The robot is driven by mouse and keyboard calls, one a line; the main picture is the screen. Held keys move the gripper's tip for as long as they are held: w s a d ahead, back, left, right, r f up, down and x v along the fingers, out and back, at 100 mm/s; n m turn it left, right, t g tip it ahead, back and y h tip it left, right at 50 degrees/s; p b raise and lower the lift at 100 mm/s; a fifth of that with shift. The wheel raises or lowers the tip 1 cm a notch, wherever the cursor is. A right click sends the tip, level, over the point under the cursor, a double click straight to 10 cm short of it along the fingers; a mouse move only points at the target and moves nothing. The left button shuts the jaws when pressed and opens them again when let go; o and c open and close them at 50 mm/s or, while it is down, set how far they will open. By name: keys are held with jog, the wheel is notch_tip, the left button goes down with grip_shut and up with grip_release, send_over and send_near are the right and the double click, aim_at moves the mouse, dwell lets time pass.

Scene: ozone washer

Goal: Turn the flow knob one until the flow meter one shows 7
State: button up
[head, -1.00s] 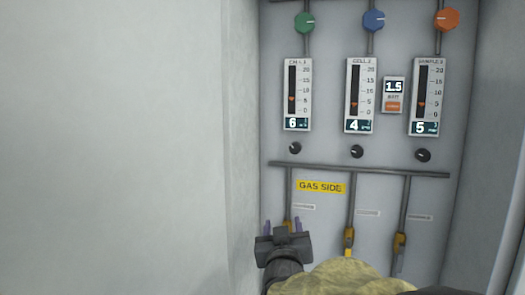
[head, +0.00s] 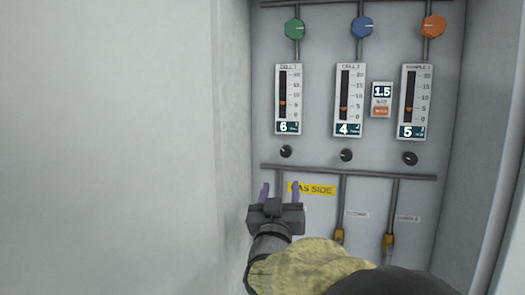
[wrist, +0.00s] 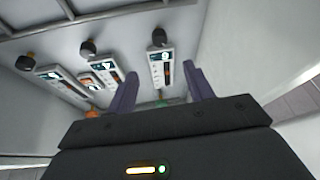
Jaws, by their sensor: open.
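Flow meter one (head: 288,99), labelled CELL 1, is the leftmost white gauge on the panel; its display reads 6. Flow knob one (head: 286,151) is the small black knob just below it. My gripper (head: 280,190) is open and empty, below the knob in the head view and apart from it. In the wrist view the panel appears upside down. There, flow knob one (wrist: 158,36) and flow meter one (wrist: 160,68) lie ahead, roughly in line with the gap between the purple fingers of my gripper (wrist: 160,72).
A horizontal pipe (head: 350,173) crosses the panel between the knob and my gripper in the head view. Two other black knobs (head: 346,155) (head: 410,158) sit to the right. Coloured knobs (head: 295,29) are above. A pale wall (head: 110,150) stands at left.

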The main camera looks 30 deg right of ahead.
aim_at(286, 153)
jog(key=p+x, duration=0.7)
jog(key=x, duration=0.8)
jog(key=shift+w, duration=0.1)
jog(key=shift+d+r, duration=0.1)
jog(key=shift+d, duration=0.05)
jog(key=shift+w, duration=0.1)
jog(key=c, duration=1)
